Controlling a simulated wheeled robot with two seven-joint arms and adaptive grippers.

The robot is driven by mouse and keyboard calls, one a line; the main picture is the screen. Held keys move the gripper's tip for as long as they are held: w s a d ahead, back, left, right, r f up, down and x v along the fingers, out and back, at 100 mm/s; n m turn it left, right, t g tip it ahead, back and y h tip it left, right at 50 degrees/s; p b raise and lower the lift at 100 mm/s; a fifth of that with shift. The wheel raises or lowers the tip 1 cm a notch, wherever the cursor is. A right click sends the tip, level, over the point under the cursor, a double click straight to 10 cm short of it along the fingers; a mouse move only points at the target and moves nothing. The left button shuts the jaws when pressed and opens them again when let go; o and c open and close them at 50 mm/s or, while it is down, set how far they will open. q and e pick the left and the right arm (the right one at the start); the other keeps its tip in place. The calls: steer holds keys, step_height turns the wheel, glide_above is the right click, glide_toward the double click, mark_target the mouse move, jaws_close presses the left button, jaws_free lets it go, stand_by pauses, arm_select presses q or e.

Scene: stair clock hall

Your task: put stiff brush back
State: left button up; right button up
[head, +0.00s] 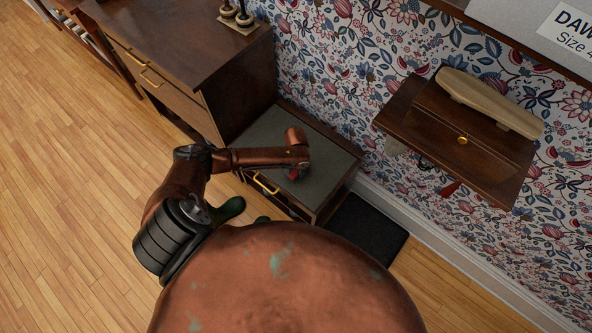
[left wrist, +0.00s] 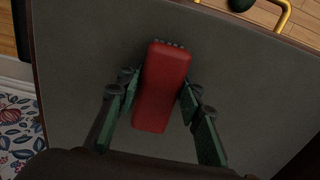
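The stiff brush appears as a red block (left wrist: 162,88) between the two green-padded fingers of my left gripper (left wrist: 158,84) in the left wrist view. The pads lie close along both its sides, and the block is slightly slanted between them. Small dots show at its far end. I cannot tell whether the pads press on it. In the head view my left gripper (head: 295,172) points down over the grey top of the low cabinet (head: 265,130). Only a little red shows there; my arm hides the rest. My right gripper is not in view.
A taller dark wood cabinet (head: 180,45) adjoins at the left. A wall shelf (head: 400,112) with a drawer and a pale wooden piece (head: 490,104) on top is at the right. Something red (head: 450,188) shows beneath it. A dark mat (head: 365,232) lies beside the low cabinet.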

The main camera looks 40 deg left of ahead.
mark_target(296, 170)
arm_select(q)
steer(key=o, duration=0.3)
steer(key=shift+o, duration=0.2)
step_height(296, 170, up, 12)
steer(key=p, duration=0.3)
steer(key=shift+r+p, duration=0.2)
steer(key=shift+p, duration=0.15)
